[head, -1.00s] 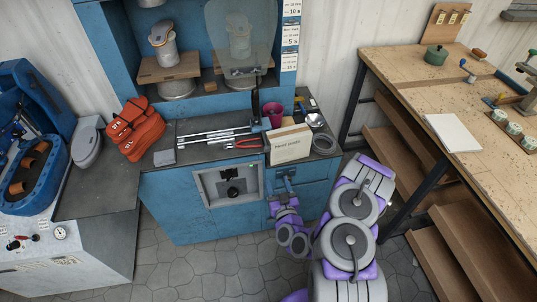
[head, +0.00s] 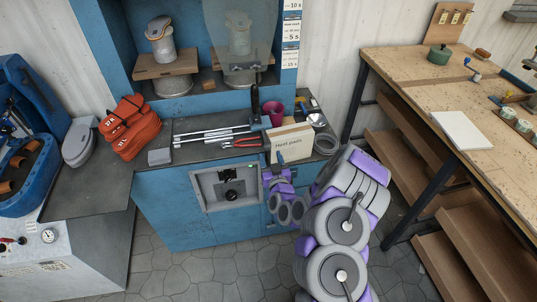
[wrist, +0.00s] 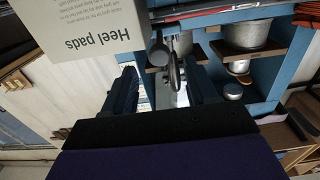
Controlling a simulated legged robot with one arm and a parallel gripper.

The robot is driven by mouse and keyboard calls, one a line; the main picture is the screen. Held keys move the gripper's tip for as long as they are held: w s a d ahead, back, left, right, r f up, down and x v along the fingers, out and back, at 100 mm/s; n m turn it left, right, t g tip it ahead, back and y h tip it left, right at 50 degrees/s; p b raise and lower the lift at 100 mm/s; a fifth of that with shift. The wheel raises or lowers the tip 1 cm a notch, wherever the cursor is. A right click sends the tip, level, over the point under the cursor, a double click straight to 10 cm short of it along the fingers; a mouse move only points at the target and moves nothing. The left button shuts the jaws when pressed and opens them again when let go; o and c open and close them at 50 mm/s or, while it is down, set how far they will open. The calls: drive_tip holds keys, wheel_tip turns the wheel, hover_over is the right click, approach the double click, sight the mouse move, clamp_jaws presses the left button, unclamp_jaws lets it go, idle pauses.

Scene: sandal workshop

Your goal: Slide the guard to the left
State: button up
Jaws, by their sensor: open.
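The guard (head: 238,32) is a clear, greyish panel hanging in front of the right side of the blue machine's opening in the head view. A dark upright handle (head: 255,98) stands at its lower edge, above the counter. My gripper (head: 280,159) is low in front of the "Heel pads" box, below and to the right of the handle. In the wrist view my gripper (wrist: 163,88) is open, with its two dark fingers apart. A dark rounded handle (wrist: 175,72) shows between the fingers, farther off; no contact is visible.
The "Heel pads" box (head: 291,142) stands close by my gripper. A magenta cup (head: 275,114), red pliers (head: 240,143) and metal rods (head: 212,133) lie around the handle on the counter. A wooden workbench (head: 420,80) stands at right.

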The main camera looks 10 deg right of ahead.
sight(268, 149)
drive_tip(key=shift+w+b, duration=0.55)
drive_tip(key=shift+w, duration=1.45)
drive_tip(key=shift+c, duration=0.2)
clamp_jaws()
